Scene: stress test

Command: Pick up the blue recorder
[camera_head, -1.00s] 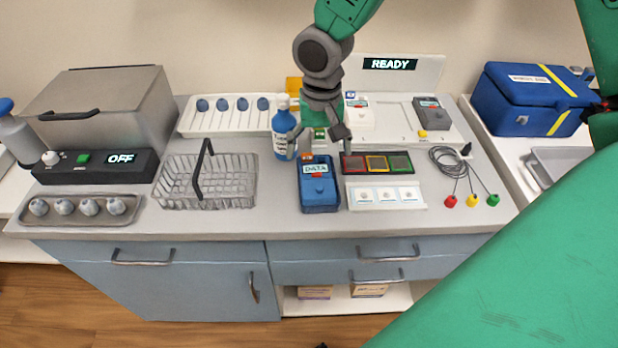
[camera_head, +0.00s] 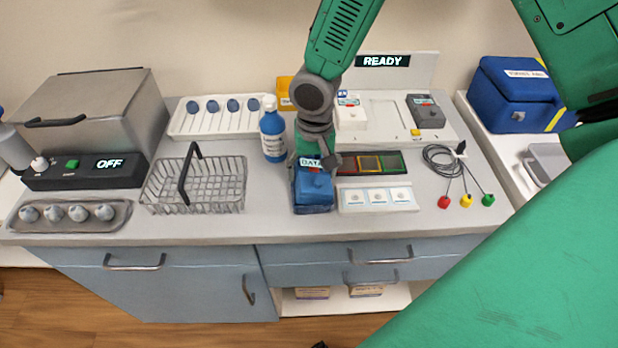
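The blue recorder (camera_head: 313,192) is a blue box with a "DATA" label on its upper face. It sits on the grey counter near the middle. My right gripper (camera_head: 315,162) points down over its far end, with its fingers at the two sides of the label. The gripper partly hides the recorder's far end. The fingers are spread about as wide as the recorder; whether they press on it cannot be told. My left gripper is not in view.
A blue-labelled bottle (camera_head: 272,136) stands close to the left of my gripper. A wire basket (camera_head: 196,188) is left of the recorder. A colored-slot tray (camera_head: 370,163) and a white tray (camera_head: 377,198) lie close on its right. Cables (camera_head: 440,160) lie farther right.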

